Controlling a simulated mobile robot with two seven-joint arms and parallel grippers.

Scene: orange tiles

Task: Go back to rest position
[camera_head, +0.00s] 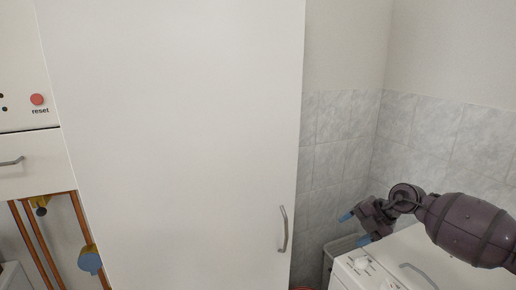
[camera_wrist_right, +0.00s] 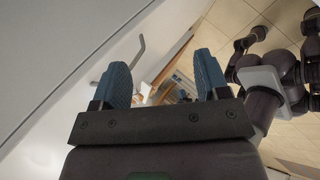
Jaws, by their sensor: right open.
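My right gripper (camera_head: 356,228) reaches in from the right in the head view, above a white appliance. Its two blue fingertips are apart with nothing between them; the right wrist view also shows the open fingers (camera_wrist_right: 162,80). The gripper is to the right of the tall white cabinet door's handle (camera_head: 283,229) and apart from it. My left gripper is not clearly in view.
The tall white cabinet (camera_head: 175,130) fills the middle. A white appliance (camera_head: 375,272) stands below my right arm, by the tiled wall (camera_head: 335,140). A red reset button (camera_head: 38,99), a drawer handle (camera_head: 12,161) and copper pipes (camera_head: 30,240) with a blue valve (camera_head: 90,260) are at left.

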